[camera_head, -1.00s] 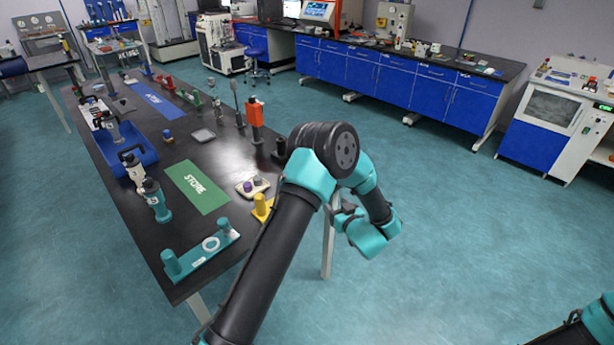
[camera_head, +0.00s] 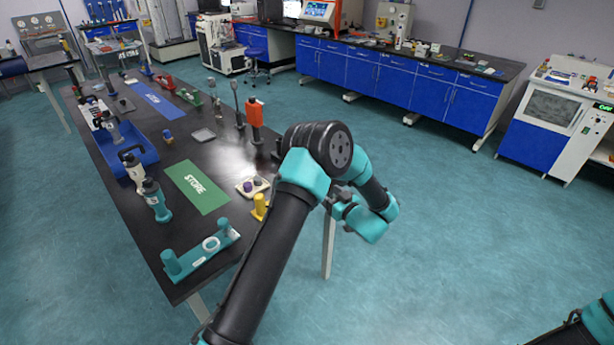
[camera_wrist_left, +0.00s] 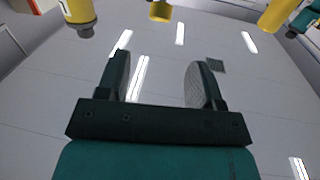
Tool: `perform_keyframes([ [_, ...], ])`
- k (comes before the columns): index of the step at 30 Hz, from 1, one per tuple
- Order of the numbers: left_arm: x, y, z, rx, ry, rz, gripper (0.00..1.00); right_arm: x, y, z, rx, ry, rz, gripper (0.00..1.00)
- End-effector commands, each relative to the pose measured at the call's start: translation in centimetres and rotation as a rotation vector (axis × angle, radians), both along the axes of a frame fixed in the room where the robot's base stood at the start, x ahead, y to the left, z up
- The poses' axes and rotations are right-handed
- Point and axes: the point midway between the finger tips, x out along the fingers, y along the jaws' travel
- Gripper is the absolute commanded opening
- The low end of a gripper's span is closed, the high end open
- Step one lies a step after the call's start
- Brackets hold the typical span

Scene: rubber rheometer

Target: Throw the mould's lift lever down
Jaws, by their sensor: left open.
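My left gripper (camera_wrist_left: 157,80) is open, with nothing between its fingers in the left wrist view. In the head view my left arm reaches in over the table's right edge, with its wrist bent down beside that edge. A yellow upright part (camera_head: 259,207) stands on the table just left of my arm, partly hidden by it. An orange upright part (camera_head: 254,120) stands farther back. I cannot tell which of these, if any, is the mould's lift lever. Yellow parts (camera_wrist_left: 160,11) show at the top of the wrist view, apart from the fingers. My right gripper is out of view.
The black table (camera_head: 203,235) carries a green STORE mat (camera_head: 190,193), a teal fixture (camera_head: 197,258), a blue tray (camera_head: 140,158) and a small pale tray (camera_head: 262,184). Floor right of my arm is clear.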

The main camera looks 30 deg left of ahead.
Motion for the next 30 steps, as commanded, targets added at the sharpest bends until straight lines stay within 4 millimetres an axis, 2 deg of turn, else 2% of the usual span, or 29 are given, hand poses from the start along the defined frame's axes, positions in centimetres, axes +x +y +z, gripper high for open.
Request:
perform_keyframes([
  [3, 0.7, 2.1, 0.0, 0.001, -0.001, 0.004, 0.6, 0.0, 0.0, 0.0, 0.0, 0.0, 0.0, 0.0],
  [18, 4.0, 9.8, 0.0, 0.001, 0.0, 0.002, 0.6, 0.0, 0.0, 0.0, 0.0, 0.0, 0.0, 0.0],
  [24, 4.9, 11.7, 0.0, 0.001, -0.001, 0.0, 0.6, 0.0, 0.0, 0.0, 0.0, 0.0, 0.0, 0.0],
  [30, 5.1, 12.2, 0.0, 0.001, 0.0, 0.0, 0.6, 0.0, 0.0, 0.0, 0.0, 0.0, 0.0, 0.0],
])
